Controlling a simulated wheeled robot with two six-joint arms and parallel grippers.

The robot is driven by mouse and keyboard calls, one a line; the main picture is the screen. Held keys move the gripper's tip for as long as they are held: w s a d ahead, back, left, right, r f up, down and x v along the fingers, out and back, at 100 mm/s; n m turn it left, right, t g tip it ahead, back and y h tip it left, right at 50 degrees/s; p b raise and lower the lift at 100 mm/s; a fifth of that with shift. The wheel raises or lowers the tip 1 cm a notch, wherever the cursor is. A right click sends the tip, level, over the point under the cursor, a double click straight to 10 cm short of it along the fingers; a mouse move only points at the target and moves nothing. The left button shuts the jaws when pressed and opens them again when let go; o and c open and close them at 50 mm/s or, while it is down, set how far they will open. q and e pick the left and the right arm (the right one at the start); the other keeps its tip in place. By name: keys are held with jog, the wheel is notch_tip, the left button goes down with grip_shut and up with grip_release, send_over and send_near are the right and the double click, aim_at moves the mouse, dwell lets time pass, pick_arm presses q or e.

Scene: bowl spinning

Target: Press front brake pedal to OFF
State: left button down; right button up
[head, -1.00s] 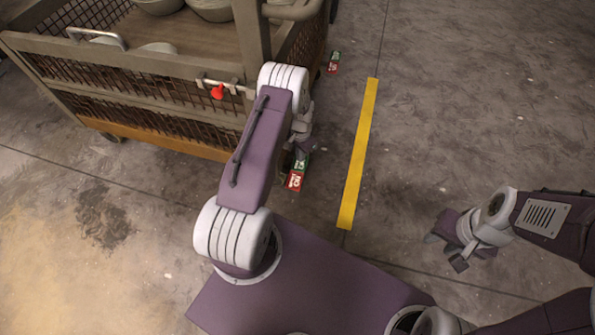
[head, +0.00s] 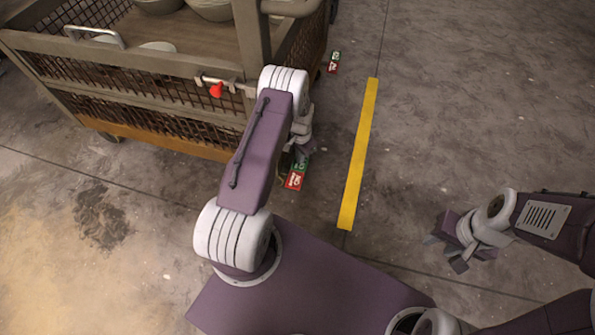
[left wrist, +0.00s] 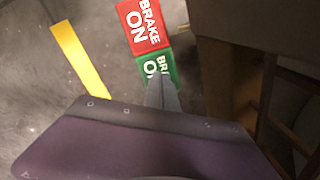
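The front brake pedal has a red "BRAKE ON" half (head: 294,180) and a green half (head: 302,166). It sits low beside the cart's near corner in the head view. In the left wrist view the red half (left wrist: 143,22) is clear, while the green half (left wrist: 147,68) is partly covered. My left gripper (left wrist: 160,82) is shut and empty, its fingertips over the green half; I cannot tell whether they touch it. In the head view the left gripper (head: 302,150) is partly hidden by my arm. My right gripper (head: 446,252) is open and empty above the floor at right.
The mesh-sided cart (head: 150,70) carries several bowls (head: 210,8) and has a red-knobbed latch (head: 216,90). A second red and green pedal (head: 333,62) is farther back. A yellow floor stripe (head: 359,150) runs right of the front pedal. The floor around it is clear.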

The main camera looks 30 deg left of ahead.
pick_arm(q)
jog(key=shift+f, duration=0.35)
jog(key=shift+r, duration=0.15)
notch_tip(320, 180, up, 7)
jog(key=p, duration=0.6)
dwell(0.4)
